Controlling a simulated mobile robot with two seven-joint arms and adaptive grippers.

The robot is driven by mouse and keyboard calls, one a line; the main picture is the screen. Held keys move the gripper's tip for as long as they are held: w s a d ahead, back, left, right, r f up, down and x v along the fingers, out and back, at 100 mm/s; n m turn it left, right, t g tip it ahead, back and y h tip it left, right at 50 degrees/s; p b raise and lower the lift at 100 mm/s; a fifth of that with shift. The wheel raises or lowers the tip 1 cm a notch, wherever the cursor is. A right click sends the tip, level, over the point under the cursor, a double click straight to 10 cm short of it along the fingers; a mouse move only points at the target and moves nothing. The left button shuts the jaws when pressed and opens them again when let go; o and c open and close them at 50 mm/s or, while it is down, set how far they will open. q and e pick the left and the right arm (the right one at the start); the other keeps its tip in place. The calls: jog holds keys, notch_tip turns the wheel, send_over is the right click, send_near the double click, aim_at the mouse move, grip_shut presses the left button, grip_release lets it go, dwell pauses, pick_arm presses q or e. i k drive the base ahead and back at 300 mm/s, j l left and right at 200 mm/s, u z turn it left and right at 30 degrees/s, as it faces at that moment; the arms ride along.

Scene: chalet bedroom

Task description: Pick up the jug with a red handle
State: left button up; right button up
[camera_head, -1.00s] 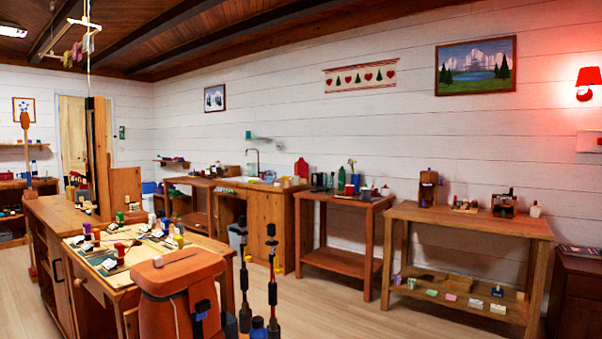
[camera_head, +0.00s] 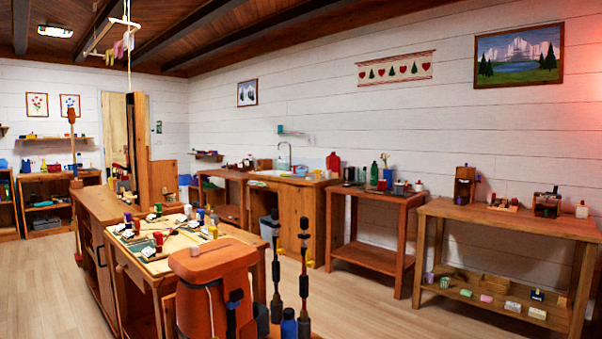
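I cannot make out a jug with a red handle for sure; the objects on the tables are small at this distance. A small red-topped item (camera_head: 158,239) stands on the near worktable (camera_head: 150,268), too small to tell what it is. A green bottle (camera_head: 374,174) and several dark and grey vessels stand on the middle table (camera_head: 408,201) by the wall. Neither of my grippers is in view.
A long wooden table (camera_head: 500,219) stands at right. Wooden floor (camera_head: 40,290) is clear at left and between the tables.

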aim_at(300, 167)
jog(key=i+l+z, duration=0.2)
jog(key=i+z, duration=0.3)
jog(key=i, duration=0.2)
jog(key=i+j+z, duration=0.1)
jog(key=i+z, duration=0.4)
jog(key=i, duration=0.2)
jog(key=i+l, duration=0.1)
jog(key=i, duration=0.45)
jog(key=i+l+u, duration=0.1)
jog(key=i, duration=0.5)
jog(key=i+l, duration=0.15)
jog(key=i, duration=0.4)
jog(key=i+l+u, duration=0.1)
jog(key=i, duration=0.5)
jog(key=i+j+u, duration=0.25)
jog(key=u, duration=0.25)
jog(key=i+u, duration=0.85)
jog(key=u, duration=0.15)
jog(key=i+l+u, duration=0.2)
jog(key=i+u, duration=0.15)
jog(key=u, duration=0.15)
jog(key=i+u, duration=0.35)
jog(key=i, duration=2.05)
jog(key=i+j+z, duration=0.1)
jog(key=i+z, duration=0.35)
jog(key=i, duration=0.15)
jog(key=i+j+z, duration=0.9)
jog(key=i, duration=0.15)
